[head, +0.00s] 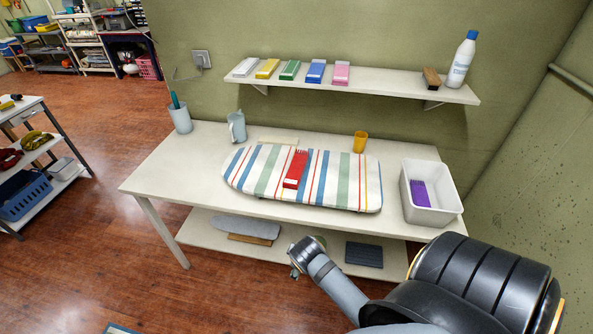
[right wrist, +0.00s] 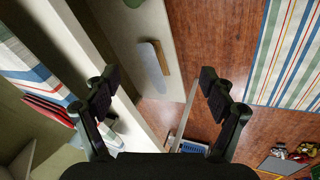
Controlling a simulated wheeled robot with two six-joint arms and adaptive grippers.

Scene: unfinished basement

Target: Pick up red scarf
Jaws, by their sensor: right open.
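In the right wrist view, the red scarf (right wrist: 48,108) shows at the left edge, on the striped board. My right gripper (right wrist: 158,88) is open with nothing between its fingers. In the head view my right arm reaches in from the lower right and ends in front of the table's front edge, nearer than the scarf and apart from it; its fingers are not clear there. My left gripper is in neither view.
A white bin (head: 450,207) with a purple folded item stands at the table's right. A yellow cup (head: 360,142) and a blue-grey jug (head: 237,127) stand behind the board. A wall shelf (head: 390,83) with several folded items and a bottle hangs above.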

